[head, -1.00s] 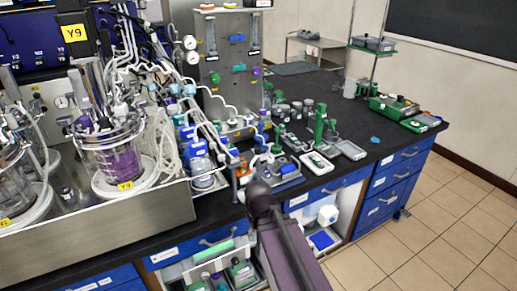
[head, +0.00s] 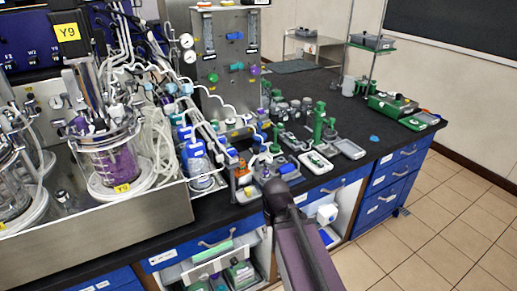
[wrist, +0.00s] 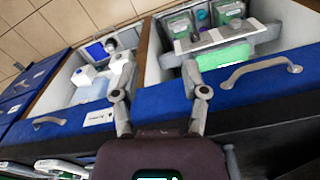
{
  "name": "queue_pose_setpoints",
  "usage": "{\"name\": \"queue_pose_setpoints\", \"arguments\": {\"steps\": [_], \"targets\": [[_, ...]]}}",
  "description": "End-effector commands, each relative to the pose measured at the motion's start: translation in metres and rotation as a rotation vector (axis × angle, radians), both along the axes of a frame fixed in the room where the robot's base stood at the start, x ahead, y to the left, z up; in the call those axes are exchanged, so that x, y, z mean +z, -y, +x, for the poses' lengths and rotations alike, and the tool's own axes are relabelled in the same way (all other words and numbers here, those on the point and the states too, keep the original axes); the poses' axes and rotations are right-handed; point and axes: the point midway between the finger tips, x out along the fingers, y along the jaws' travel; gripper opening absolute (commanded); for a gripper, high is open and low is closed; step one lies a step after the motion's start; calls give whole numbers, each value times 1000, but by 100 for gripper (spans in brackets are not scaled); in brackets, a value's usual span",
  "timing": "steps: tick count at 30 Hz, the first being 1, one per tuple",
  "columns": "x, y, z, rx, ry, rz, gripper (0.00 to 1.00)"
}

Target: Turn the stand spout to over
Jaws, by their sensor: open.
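A small stand with a pale, curved spout (head: 262,159) appears near the front edge of the bench in the head view, beside an orange-topped item. It is small there, and I cannot tell exactly which way the spout points. My dark arm rises in front of the bench, just right of this stand. My gripper (wrist: 158,82) shows in the wrist view with its two grey fingers apart and nothing between them. It is over the blue drawer fronts and open cupboards, apart from the stand. The stand is not clearly seen in the wrist view.
A steel tray (head: 130,222) with glass vessels and tubing fills the left of the bench. Small trays (head: 316,161) and green-topped stands (head: 319,122) crowd the bench right of the stand. Drawer handles (wrist: 262,70) stick out below the bench edge. Tiled floor is free at right.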

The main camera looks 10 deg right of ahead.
Motion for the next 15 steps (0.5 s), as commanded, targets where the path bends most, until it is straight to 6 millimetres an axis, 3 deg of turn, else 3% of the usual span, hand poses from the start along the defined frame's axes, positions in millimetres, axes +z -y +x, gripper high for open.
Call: {"name": "queue_pose_setpoints", "arguments": {"steps": [3, 5, 11, 15], "targets": [[0, 0, 0, 0, 0, 0, 57], [0, 0, 0, 0, 0, 0, 73], [8, 0, 8, -16, 0, 0, 73], [24, 0, 22, -53, 0, 0, 73]]}}
